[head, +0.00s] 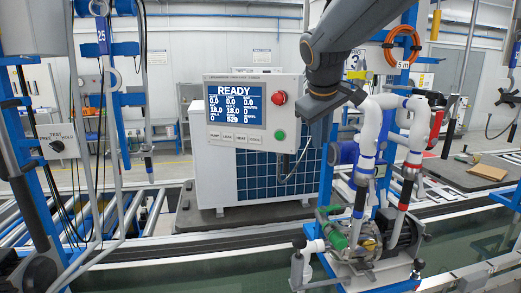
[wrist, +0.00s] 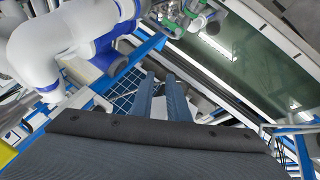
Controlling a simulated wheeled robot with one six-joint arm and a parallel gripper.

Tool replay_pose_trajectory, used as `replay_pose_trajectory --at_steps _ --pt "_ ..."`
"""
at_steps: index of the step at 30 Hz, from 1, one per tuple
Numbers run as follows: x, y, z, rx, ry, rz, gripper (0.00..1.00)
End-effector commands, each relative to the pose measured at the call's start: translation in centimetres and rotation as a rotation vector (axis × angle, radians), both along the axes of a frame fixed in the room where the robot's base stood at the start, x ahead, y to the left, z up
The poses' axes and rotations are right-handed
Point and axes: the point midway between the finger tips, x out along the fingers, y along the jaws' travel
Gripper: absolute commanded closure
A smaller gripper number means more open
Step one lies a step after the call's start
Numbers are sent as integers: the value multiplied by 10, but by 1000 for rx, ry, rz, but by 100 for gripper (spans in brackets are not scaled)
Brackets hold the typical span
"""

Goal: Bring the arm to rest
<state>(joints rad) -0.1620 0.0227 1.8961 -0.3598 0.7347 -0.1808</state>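My arm (head: 345,30) reaches in from the top right of the head view, dark grey and bent. My gripper (head: 318,130) hangs in front of the right edge of the white test unit, partly hidden behind my own wrist. In the wrist view two blue-grey fingers of my gripper (wrist: 161,88) stand side by side with a narrow gap between them. I see nothing held between them. The white pipework (head: 371,135) of the pump station is just right of my gripper in the head view, and its thick elbow (wrist: 60,40) fills the upper left of the wrist view.
The panel (head: 240,105) reads READY, with a red button (head: 279,98) and a green one (head: 280,135). A pump (head: 365,240) with a green fitting (head: 338,240) stands below the pipes. A blue post and an orange coil (head: 403,42) are close behind. Left aisle holds hanging hoses.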

Motion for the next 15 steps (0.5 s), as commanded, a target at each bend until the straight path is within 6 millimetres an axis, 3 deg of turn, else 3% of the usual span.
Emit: replay_pose_trajectory --at_steps 1,6,9,15 --pt "-17 -6 -33 37 37 -34 85" --pt "-79 -18 -128 171 133 -170 85" --pt "-114 -24 -168 233 175 -251 85" --pt "-175 -32 -223 314 234 -388 85"
